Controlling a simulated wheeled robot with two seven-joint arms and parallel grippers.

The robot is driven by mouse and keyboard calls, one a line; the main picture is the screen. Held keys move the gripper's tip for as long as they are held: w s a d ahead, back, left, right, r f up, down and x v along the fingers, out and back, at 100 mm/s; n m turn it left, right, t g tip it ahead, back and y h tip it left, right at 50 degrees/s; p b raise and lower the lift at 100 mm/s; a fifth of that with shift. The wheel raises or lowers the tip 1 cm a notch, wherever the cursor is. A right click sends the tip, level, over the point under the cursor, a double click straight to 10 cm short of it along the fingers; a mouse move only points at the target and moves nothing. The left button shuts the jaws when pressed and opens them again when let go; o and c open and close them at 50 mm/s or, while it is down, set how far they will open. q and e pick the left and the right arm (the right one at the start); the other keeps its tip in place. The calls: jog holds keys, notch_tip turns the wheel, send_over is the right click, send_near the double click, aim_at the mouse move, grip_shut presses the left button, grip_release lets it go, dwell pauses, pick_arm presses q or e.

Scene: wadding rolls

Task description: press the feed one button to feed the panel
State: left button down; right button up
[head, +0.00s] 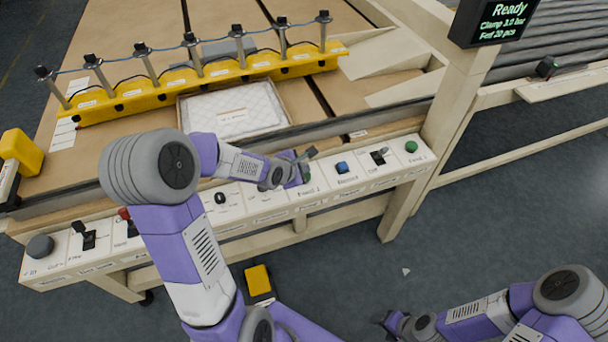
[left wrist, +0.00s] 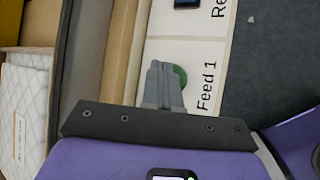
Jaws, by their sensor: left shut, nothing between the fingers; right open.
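The green Feed 1 button (left wrist: 181,76) shows in the left wrist view, partly hidden behind my shut fingertips, beside its "Feed 1" label. My left gripper (head: 304,168) is shut and empty, with its fingertips over or right beside the button; I cannot tell whether they touch it. Its fingers also show in the left wrist view (left wrist: 163,86). The white quilted panel (head: 225,105) lies flat in a shallow frame on the machine bed, behind the control strip. My right gripper (head: 386,323) is open and empty, low at the bottom right over the floor.
A yellow clamp bar (head: 210,78) crosses the bed behind. The display (head: 500,22) reads "Ready". A yellow item (head: 258,280) lies below.

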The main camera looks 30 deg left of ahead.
pick_arm(q)
jog(key=shift+f, duration=0.4)
